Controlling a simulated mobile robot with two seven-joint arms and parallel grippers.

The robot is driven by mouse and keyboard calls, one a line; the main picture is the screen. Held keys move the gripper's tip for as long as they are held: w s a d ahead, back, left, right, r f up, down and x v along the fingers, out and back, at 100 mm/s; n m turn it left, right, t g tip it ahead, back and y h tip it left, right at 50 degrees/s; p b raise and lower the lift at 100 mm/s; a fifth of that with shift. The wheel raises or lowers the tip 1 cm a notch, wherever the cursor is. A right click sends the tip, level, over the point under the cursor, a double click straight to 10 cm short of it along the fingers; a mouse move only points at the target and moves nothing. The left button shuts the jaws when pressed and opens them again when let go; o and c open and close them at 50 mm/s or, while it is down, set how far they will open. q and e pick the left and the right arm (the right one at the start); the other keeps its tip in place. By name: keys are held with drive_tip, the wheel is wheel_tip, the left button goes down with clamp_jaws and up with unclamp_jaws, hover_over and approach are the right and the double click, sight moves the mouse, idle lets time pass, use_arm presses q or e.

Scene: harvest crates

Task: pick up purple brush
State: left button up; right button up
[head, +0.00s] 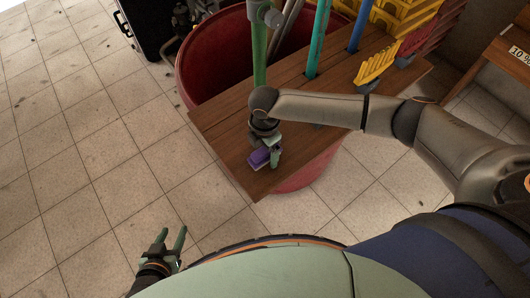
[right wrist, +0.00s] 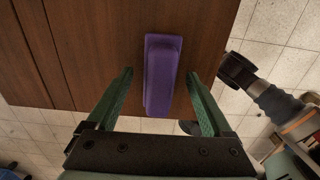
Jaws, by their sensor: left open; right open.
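The purple brush (head: 259,157) lies on the brown wooden board (head: 222,128) close to its front corner. In the right wrist view the purple brush (right wrist: 161,75) lies lengthwise between my two green fingers, with gaps on both sides. My right gripper (head: 272,155) is open and right at the brush, partly covering it in the head view; its fingers also show in the right wrist view (right wrist: 161,86). My left gripper (head: 173,240) is open and empty, low over the tiled floor, away from the board.
The board rests across a large red tub (head: 196,62). Green and blue poles (head: 318,40) rise from the board. A yellow brush (head: 377,66) and yellow crates (head: 396,15) are at the back right.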

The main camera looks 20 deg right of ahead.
sight(264, 149)
clamp_jaws()
idle(0.5)
drive_tip(key=shift+r, duration=0.2)
drive_tip(key=shift+r, duration=0.3)
wheel_tip(264, 149, up, 2)
drive_tip(key=shift+r+p, duration=0.1)
drive_tip(key=shift+p, duration=0.2)
drive_tip(key=s+d+r+p, duration=0.2)
drive_tip(key=s+d+r, duration=0.2)
drive_tip(key=s+r, duration=0.6)
drive_tip(key=s, duration=0.3)
drive_tip(key=shift+s, duration=0.2)
